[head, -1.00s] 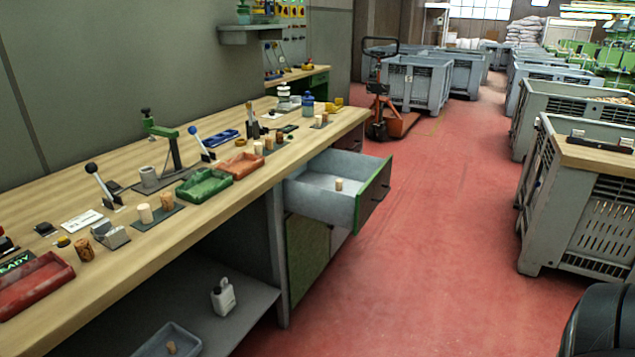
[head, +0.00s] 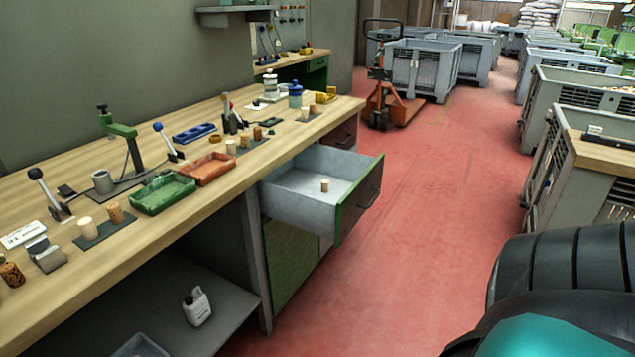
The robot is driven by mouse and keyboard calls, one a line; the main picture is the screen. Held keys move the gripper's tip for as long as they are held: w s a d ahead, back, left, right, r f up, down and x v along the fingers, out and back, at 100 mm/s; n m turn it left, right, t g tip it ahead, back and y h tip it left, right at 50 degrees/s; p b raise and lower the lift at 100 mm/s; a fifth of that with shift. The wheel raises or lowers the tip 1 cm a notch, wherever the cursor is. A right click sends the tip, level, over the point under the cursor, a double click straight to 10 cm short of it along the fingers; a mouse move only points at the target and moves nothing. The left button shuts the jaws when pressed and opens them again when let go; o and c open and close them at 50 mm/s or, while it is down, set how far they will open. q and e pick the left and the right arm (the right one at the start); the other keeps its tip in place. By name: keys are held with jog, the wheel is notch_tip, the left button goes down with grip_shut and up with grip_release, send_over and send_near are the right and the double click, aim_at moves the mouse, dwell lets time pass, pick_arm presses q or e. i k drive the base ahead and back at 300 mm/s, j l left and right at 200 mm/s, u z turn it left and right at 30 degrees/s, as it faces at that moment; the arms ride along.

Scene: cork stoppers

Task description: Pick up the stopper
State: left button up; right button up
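Several cork stoppers are in view, and I cannot tell which one the task means. One stopper (head: 324,185) stands alone in the open grey drawer (head: 285,205). A pale stopper (head: 85,226) and a browner stopper (head: 115,212) stand on a dark mat at the front of the bench. A dark speckled stopper (head: 11,273) is at the left edge. More stoppers (head: 231,147) stand on mats farther along the bench. Neither of my grippers is in view; part of my arm shows at the lower right.
The wooden workbench (head: 200,190) carries a green tray (head: 163,194), a reddish tray (head: 207,169), a lever tool (head: 48,195) and a green press (head: 119,150). The open drawer juts into the aisle. A pallet truck (head: 385,95) and grey crates stand beyond. The red floor (head: 420,190) is clear.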

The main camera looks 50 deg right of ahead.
aim_at(324, 183)
jog(key=l+u, duration=0.2)
jog(key=l, duration=3.05)
jog(key=i+u, duration=0.05)
jog(key=i, duration=0.05)
